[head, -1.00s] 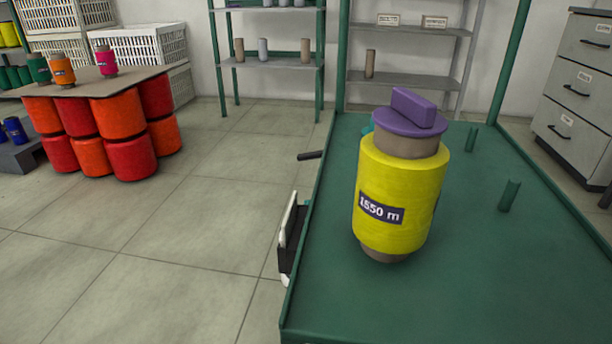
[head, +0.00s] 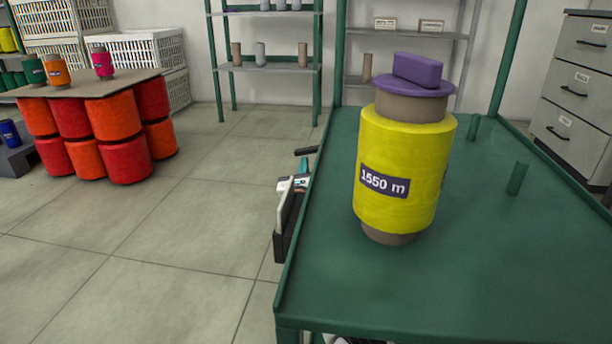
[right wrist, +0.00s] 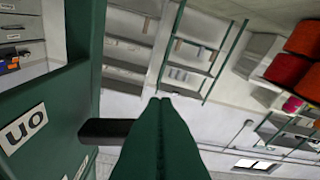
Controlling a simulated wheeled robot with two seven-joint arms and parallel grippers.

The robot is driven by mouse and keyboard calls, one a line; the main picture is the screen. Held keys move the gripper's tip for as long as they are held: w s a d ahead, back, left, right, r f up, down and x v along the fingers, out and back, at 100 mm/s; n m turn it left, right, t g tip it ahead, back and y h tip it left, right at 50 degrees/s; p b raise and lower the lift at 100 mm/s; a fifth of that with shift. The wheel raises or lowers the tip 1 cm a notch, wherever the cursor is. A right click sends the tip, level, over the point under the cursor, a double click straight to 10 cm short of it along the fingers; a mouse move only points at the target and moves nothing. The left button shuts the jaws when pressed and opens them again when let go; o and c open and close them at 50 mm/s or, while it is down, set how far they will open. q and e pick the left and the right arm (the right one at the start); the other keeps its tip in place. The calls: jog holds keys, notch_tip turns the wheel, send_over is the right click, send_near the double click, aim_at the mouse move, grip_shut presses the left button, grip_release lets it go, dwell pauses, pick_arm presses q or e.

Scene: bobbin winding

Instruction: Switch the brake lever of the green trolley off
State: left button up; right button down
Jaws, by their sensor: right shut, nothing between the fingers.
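The green trolley (head: 460,285) fills the right of the head view. Its black brake lever (head: 307,150) sticks out from the trolley's left side, near the far end. In the right wrist view the lever (right wrist: 105,130) juts from the green panel beside a white label reading "on", seen upside down. My right gripper (head: 303,166) is low beside the trolley's left edge, just on the near side of the lever. Its green fingers (right wrist: 160,105) are shut and empty, with the lever's end close beside them; I cannot tell whether they touch. My left gripper is not in view.
A yellow bobbin (head: 400,170) labelled 1550 m, with a purple top, stands on the trolley. Green posts (head: 517,178) rise from its deck. Red and orange spools (head: 110,130) under a board stand at the left.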

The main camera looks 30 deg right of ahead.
aim_at(298, 151)
dwell(0.4)
jog(key=shift+a+r+m+b, duration=0.15)
jog(key=shift+r+m+b, duration=0.15)
jog(key=shift+m, duration=0.1)
jog(key=shift+w+a+r+m+h, duration=0.15)
jog(key=shift+r+m+h, duration=0.05)
jog(key=shift+m+h, duration=0.25)
jog(key=shift+w+a+r, duration=0.15)
jog(key=shift+a+r, duration=0.05)
jog(key=shift+r, duration=0.4)
jog(key=shift+w+a+r, duration=0.15)
jog(key=shift+r, duration=0.4)
jog(key=shift+r+m, duration=0.5)
jog(key=shift+m, duration=0.35)
jog(key=shift+r+g+h, duration=0.1)
jog(key=shift+g+h, duration=0.15)
jog(key=shift+g, duration=0.05)
